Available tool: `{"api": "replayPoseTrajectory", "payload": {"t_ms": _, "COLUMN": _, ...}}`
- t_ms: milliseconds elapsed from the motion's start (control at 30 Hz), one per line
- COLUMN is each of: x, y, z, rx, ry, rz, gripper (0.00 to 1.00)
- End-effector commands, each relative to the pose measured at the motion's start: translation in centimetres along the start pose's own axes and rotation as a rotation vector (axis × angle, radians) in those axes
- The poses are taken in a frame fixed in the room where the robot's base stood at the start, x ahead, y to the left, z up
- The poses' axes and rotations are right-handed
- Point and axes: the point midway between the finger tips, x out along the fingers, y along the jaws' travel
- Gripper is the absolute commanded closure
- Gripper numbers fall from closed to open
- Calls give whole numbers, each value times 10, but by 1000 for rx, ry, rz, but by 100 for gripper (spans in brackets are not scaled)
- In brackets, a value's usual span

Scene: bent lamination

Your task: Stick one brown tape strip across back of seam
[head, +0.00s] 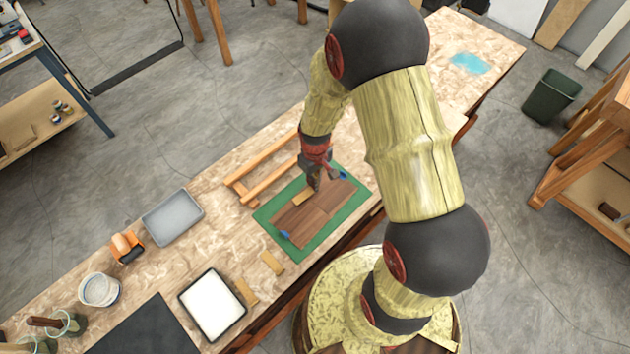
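Two dark brown wood veneer pieces (296,226) lie side by side on a green mat (345,212), with a faint seam between them. A small blue item (284,235) sits at the left end and another (343,176) at the right end. My gripper (312,186) points down over the far edge of the veneer, near the seam. A short tan strip (302,197) shows at its fingertips; I cannot tell if it is held or lies on the veneer. The finger opening is too small to make out. Two more tan strips (271,263) (247,291) lie on the bench.
The workbench (190,262) also bears a wooden frame (262,165) behind the mat, a grey tray (172,217), a white tray (212,304), an orange dispenser (127,249), a round tub (99,290) and a dark sheet (147,329). My arm covers part of the bench right of the mat.

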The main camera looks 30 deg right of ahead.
Motion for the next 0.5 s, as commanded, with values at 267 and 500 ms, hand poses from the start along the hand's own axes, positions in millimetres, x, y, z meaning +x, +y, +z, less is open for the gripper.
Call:
{"api": "replayPoseTrajectory", "payload": {"t_ms": 267, "x": 2, "y": 0, "z": 0, "rx": 0, "ry": 0, "rz": 0, "gripper": 100}}
{"api": "replayPoseTrajectory", "payload": {"t_ms": 500, "x": 2, "y": 0, "z": 0, "rx": 0, "ry": 0, "rz": 0, "gripper": 88}}
